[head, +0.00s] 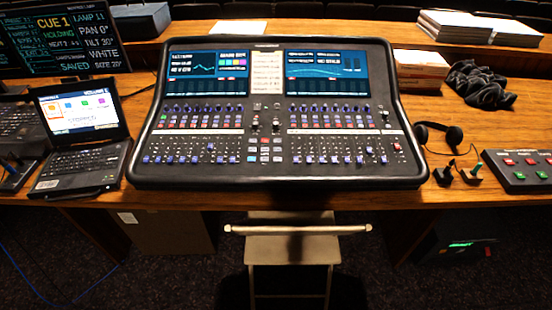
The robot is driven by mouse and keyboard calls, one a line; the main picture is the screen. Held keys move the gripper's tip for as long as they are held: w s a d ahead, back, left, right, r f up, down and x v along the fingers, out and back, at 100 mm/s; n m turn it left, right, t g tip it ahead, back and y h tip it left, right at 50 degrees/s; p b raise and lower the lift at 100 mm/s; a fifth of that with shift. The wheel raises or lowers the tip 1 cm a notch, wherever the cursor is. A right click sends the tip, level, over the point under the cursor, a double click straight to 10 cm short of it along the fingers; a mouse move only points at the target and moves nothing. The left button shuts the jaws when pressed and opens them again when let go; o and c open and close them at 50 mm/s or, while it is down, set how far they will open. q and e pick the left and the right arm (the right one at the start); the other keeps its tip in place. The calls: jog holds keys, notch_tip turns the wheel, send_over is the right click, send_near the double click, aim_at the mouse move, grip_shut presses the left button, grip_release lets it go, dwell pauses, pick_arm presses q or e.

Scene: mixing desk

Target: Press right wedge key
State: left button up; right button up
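The mixing desk (275,183) stands on the wooden table in the middle of the head view, in a black frame. It has a left screen (205,88) and a right screen (328,90), with rows of knobs, small coloured keys and faders below. A small cluster of pale, cyan and red keys (265,150) lies between the two fader banks. The key labels are too small to read, so I cannot tell which is the right wedge key. Neither of my grippers is in view.
A box with red and green buttons (516,181), headphones (453,135) and black cloth (483,88) lie right of the desk. A laptop (80,120) and a cue monitor (62,40) stand left. A stool (292,249) stands in front. Paper stacks (422,70) lie behind right.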

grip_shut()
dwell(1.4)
